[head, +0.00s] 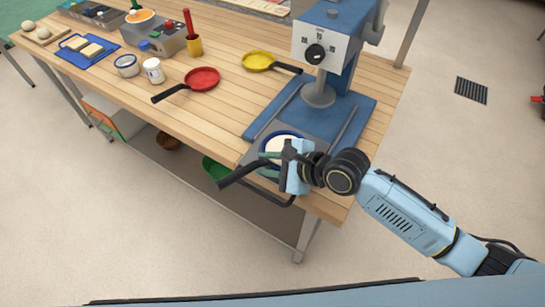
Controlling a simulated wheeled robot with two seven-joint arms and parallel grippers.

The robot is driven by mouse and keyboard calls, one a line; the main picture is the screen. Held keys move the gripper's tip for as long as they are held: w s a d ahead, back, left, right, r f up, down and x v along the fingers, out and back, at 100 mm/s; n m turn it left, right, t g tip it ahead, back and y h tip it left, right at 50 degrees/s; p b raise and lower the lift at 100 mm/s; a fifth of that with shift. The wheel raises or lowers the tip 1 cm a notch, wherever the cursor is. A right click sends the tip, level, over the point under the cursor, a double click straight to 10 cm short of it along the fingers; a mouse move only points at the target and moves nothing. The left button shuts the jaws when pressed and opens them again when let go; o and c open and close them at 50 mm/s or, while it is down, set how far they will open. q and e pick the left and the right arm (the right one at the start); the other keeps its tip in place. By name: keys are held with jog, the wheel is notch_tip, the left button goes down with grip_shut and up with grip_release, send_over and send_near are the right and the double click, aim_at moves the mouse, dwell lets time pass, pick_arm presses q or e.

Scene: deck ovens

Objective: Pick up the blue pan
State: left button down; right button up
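The blue pan (283,133) is at the table's front right corner, in front of the blue press machine. Its blue rim shows as an arc around a pale inside, and a dark handle (238,170) points down-left past the table edge. My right gripper (280,157) is over the pan's near right part and hides much of it. I cannot tell whether its fingers touch the pan or are open or shut. My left gripper is not in view.
The press machine (330,45) stands right behind the pan. A red pan (203,78) and a yellow pan (258,60) lie farther back. Jars (153,70), a blue board (88,50) and a hob unit (160,38) stand at the left. The table's front middle is clear.

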grip_shut()
